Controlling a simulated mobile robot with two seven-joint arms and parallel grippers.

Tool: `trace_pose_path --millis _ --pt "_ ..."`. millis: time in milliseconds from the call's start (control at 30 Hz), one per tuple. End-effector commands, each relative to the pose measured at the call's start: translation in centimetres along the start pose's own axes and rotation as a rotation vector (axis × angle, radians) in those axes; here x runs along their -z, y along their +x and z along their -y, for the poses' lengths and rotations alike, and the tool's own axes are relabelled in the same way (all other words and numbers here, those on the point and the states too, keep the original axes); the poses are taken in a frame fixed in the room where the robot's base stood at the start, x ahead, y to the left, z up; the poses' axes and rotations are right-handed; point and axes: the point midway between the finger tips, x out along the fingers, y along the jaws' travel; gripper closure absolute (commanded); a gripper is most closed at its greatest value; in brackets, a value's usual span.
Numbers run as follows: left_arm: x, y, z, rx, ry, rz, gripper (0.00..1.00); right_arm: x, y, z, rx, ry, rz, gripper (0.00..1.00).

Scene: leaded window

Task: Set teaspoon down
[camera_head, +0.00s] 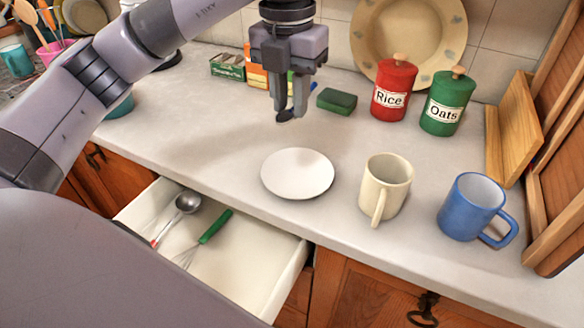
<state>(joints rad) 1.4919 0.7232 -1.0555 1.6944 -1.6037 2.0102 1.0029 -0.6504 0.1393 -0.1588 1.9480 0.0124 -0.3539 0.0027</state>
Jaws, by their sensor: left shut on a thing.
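My left gripper (290,113) hangs above the counter, behind the white saucer (298,173), with its fingers pointing down. It is shut on a small dark thing (284,117) at the fingertips, which I take to be the teaspoon. Only a short dark part of it shows, and its bowl cannot be made out. The gripper is apart from the saucer, which is empty. My right gripper is not in view.
A cream mug (388,187) and a blue mug (470,205) stand right of the saucer. Red (394,88) and green (446,103) canisters and a green sponge (337,101) are behind. The open drawer (262,245) holds a scoop (187,203) and a green-handled whisk (214,227). Counter left of the saucer is clear.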

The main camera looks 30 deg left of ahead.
Motion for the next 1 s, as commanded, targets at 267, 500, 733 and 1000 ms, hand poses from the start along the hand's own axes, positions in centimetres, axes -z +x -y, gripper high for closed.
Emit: trace_pose_path --millis 267,500,733,1000 --pt "0.3 5.8 0.0 0.001 0.002 -0.004 1.0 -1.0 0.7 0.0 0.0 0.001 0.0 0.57" --pt "0.4 9.5 -0.1 -0.001 0.001 -0.001 1.0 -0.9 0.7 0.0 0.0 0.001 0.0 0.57" --pt "0.4 11.1 -0.1 -0.001 0.001 -0.001 1.0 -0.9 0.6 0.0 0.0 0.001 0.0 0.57" --pt "0.6 14.5 -0.1 0.001 0.002 0.0 1.0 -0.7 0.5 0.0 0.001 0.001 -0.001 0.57"
